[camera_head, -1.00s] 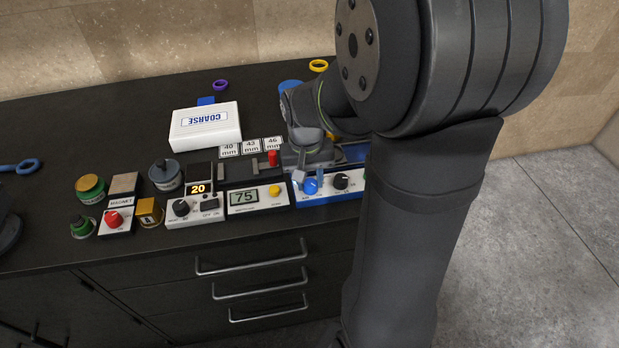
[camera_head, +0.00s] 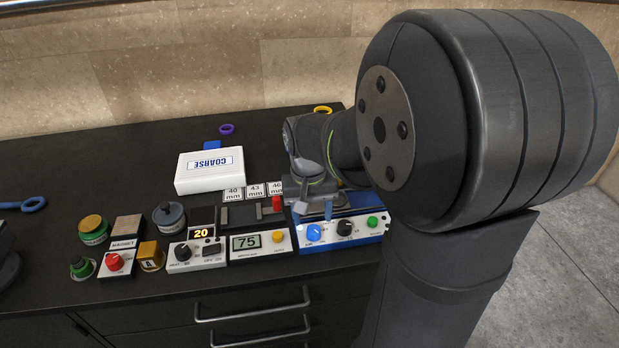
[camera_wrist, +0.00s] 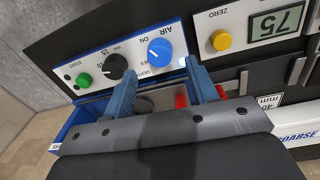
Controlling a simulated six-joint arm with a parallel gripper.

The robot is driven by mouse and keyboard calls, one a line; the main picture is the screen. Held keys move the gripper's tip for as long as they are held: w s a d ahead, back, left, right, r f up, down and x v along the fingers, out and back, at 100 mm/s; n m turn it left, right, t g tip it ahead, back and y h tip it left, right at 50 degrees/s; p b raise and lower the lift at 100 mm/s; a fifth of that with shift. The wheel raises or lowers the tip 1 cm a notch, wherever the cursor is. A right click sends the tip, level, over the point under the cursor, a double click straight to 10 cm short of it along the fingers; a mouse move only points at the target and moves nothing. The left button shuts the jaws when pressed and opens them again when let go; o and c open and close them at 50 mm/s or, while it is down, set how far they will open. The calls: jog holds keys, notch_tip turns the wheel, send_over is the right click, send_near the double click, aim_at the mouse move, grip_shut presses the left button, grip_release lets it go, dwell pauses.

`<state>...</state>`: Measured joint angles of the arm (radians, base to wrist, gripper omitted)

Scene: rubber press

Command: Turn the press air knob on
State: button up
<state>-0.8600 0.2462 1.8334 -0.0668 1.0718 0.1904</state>
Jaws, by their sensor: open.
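The air knob (camera_head: 314,232) is a round blue knob at the left of the press's white front panel. In the wrist view the knob (camera_wrist: 160,51) shows a white pointer mark, with AIR and ON printed beside it. The press (camera_head: 372,228) has a blue body. My gripper (camera_wrist: 160,72) is open and empty. Its two blue fingers stand apart, with the knob showing beyond and between their tips; I see no contact. In the head view my gripper (camera_head: 314,211) is just above and behind the knob, its far parts hidden by my wrist.
A black knob (camera_head: 346,228) and a green button (camera_head: 373,222) sit right of the air knob. To the left are a display box (camera_head: 260,244) reading 75 with a yellow button, a red-topped part (camera_head: 277,203) and a heater box (camera_head: 196,254) reading 20. A white COARSE box (camera_head: 210,172) lies behind.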

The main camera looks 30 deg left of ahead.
aim_at(314, 229)
notch_tip(314, 229, up, 13)
jog(key=shift+s+a, duration=0.25)
jog(key=shift+a, duration=0.05)
jog(key=f+n, duration=0.1)
jog(key=f, duration=0.4)
jog(key=f+n, duration=0.1)
jog(key=f, duration=0.5)
jog(key=w+d+f+n, duration=0.1)
jog(key=f, duration=0.5)
jog(key=shift+f+g+y, duration=0.25)
jog(key=shift+g+y, duration=0.15)
